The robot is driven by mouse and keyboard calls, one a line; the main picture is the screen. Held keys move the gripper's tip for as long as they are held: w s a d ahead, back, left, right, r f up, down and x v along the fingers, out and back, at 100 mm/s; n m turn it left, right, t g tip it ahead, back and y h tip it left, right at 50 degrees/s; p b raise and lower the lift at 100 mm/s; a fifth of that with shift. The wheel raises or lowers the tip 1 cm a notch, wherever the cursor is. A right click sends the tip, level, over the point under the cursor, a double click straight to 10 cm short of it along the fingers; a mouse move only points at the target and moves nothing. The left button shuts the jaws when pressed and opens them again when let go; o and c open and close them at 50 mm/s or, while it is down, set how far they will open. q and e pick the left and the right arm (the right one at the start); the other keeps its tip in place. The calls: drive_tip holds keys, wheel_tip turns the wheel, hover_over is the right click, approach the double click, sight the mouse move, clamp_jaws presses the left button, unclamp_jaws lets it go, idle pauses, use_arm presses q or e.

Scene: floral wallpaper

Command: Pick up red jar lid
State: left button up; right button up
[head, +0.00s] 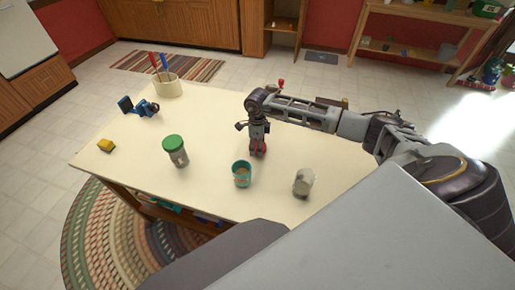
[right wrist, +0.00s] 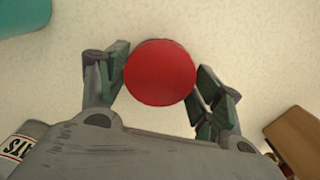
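The red jar lid (right wrist: 160,72) is a round red disc between the two fingers of my right gripper (right wrist: 162,78) in the right wrist view. The pads meet its edge on both sides, so the gripper looks shut on it. In the head view my right gripper (head: 258,150) points down over the middle of the cream table (head: 215,118), with the red lid (head: 261,147) partly hidden at its fingertips. I cannot tell whether the lid is touching the table. My left gripper is not in view.
A teal cup (head: 241,174) and a clear jar (head: 303,182) stand near the table's front edge. Clear table lies left of the gripper.

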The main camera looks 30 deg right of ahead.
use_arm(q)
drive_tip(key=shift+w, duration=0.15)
use_arm(e)
drive_tip(key=shift+c, duration=0.2)
drive_tip(key=shift+r, duration=0.6)
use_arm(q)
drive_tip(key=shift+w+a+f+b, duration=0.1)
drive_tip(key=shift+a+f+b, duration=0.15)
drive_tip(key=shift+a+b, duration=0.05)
use_arm(e)
wheel_tip(320, 180, up, 9)
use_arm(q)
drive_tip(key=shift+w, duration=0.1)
use_arm(e)
drive_tip(key=shift+f, duration=0.1)
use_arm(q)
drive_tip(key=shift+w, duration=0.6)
